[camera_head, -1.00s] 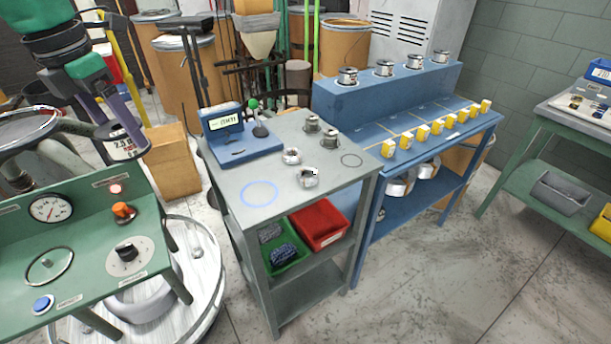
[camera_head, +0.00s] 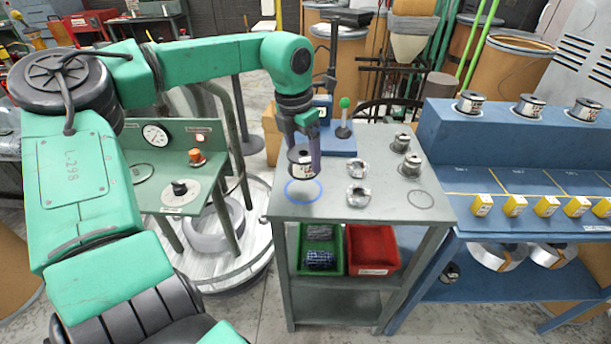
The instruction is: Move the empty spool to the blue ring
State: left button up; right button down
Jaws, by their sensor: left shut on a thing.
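My left gripper (camera_head: 304,140) reaches down over the near left part of the grey table (camera_head: 328,209). It is shut on a dark spool with a white label (camera_head: 301,164) and holds it upright. The blue ring (camera_head: 303,191) is a flat outline on the tabletop. The held spool shows right above the ring's far edge in this view; the exact gap under it is hard to tell. My right gripper is not in view.
Silver coils (camera_head: 358,195) and small spools (camera_head: 411,165) stand right of the ring, near a dark ring outline (camera_head: 420,199). A blue scale (camera_head: 338,142) and a green-knobbed post (camera_head: 344,126) stand behind. A green panel (camera_head: 180,165) is to the left.

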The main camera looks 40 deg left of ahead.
aim_at(297, 156)
pick_arm(q)
notch_tip(297, 156, down, 6)
jog(key=shift+s+r, duration=0.1)
jog(key=shift+f, duration=0.3)
jog(key=o, duration=1.3)
jog(key=shift+c, duration=0.2)
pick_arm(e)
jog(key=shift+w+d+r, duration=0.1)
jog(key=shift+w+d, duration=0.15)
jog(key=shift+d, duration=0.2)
pick_arm(q)
jog(key=shift+r, duration=0.15)
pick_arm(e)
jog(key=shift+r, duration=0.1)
pick_arm(q)
jog(key=shift+r, duration=0.3)
jog(key=r, duration=0.3)
jog(key=s+r, duration=0.1)
jog(key=r, duration=0.7)
jog(key=shift+s+a+r, duration=0.1)
jog(key=shift+s+r, duration=0.15)
jog(key=shift+s, duration=0.1)
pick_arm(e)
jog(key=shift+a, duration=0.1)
